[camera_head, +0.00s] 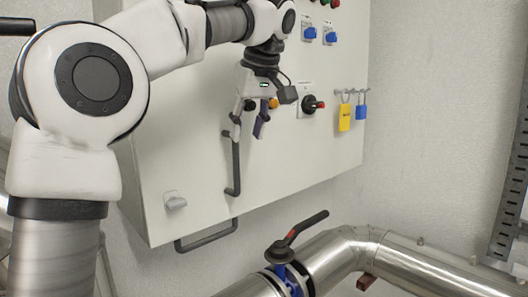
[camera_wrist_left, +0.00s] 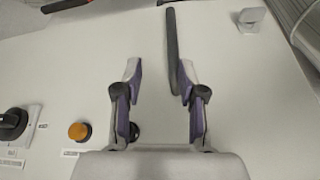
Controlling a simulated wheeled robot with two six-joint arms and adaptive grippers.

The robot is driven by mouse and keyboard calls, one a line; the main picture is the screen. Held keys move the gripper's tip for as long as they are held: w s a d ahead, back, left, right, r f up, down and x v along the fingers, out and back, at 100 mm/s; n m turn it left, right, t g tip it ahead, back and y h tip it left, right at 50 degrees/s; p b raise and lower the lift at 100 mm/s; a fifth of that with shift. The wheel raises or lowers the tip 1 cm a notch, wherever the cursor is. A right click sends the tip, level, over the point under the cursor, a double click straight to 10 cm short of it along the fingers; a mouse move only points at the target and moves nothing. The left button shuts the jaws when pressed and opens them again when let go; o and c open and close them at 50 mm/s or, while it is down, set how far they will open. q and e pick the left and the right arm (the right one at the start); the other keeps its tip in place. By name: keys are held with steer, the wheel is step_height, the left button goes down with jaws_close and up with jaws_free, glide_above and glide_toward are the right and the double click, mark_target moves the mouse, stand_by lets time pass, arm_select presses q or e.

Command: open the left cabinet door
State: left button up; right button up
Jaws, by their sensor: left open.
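The cabinet door is a large pale grey panel (camera_head: 185,130) and looks shut. A dark bar handle (camera_head: 236,172) runs upright on it, and a small light latch (camera_head: 175,201) sits lower left. My left gripper (camera_head: 245,134) is open at the handle's upper part. In the left wrist view the open fingers (camera_wrist_left: 158,75) face the panel, and the handle (camera_wrist_left: 172,45) lies along the inner side of the right-hand finger, close to its tip. I cannot tell whether they touch. The latch also shows there (camera_wrist_left: 250,20). My right gripper is not in view.
A rotary switch (camera_head: 310,104), an orange button (camera_head: 273,103), a yellow padlock (camera_head: 345,117) and a blue padlock (camera_head: 361,111) are to the right. A lower dark bar (camera_head: 207,238) is under the cabinet. A steel pipe (camera_head: 400,258) with a valve lever (camera_head: 300,230) runs below.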

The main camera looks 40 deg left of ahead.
mark_target(237, 152)
arm_select(q)
steer(key=x, duration=0.4)
steer(key=s+x, duration=0.1)
steer(key=x, duration=0.1)
steer(key=shift+a+f, duration=0.3)
steer(key=shift+a, duration=0.15)
steer(key=shift+w+f, duration=0.15)
steer(key=shift+f, duration=0.05)
steer(key=shift+s+r, duration=0.25)
steer(key=shift+s, duration=0.2)
steer(key=shift+s+d+r, duration=0.1)
steer(key=shift+s, duration=0.1)
steer(key=c, duration=0.5)
steer(key=shift+w+d, duration=0.1)
steer(key=shift+w, duration=0.05)
jaws_close()
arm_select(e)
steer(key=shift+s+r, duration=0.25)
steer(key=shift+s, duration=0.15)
